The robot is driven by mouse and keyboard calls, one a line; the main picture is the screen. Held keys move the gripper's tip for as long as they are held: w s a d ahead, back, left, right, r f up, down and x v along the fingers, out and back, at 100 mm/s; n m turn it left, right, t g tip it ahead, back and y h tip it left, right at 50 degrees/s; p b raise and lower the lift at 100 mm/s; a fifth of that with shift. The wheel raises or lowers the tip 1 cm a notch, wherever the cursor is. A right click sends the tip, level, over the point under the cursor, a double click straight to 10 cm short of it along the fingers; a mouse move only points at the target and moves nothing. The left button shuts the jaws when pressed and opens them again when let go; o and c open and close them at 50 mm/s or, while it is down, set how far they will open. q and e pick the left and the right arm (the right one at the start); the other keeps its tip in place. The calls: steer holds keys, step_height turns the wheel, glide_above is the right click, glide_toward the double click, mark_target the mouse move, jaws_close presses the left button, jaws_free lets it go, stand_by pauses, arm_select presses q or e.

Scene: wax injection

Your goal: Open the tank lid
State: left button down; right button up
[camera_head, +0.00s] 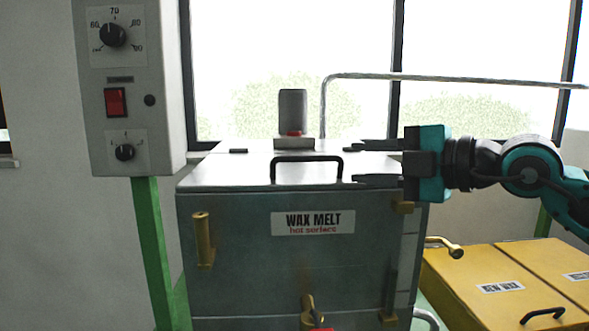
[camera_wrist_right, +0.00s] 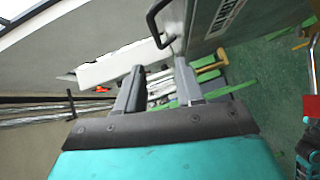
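The grey wax tank (camera_head: 245,260) stands in the middle of the head view with a "WAX MELT hot surface" label on its front. Its pale lid (camera_head: 215,174) lies flat and closed on top. The lid's black bar handle (camera_head: 308,159) rises near the front edge; it also shows in the wrist view (camera_wrist_right: 153,20). My right gripper (camera_head: 352,163) comes in from the right, with fingers pointing left just right of the handle. Its fingers (camera_wrist_right: 160,72) are apart with nothing between them, and it does not appear to touch the handle. My left gripper is not in view.
A control box (camera_head: 130,90) with dials and a red switch stands left on a green post (camera_head: 154,250). A grey cylinder (camera_head: 292,110) stands behind the lid handle. A metal rail (camera_head: 450,79) runs behind. Yellow wax bins (camera_head: 450,280) stand at lower right.

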mark_target(309, 159)
steer(key=x, duration=1.2)
steer(key=shift+w+r, duration=0.15)
steer(key=shift+w, duration=0.4)
jaws_close()
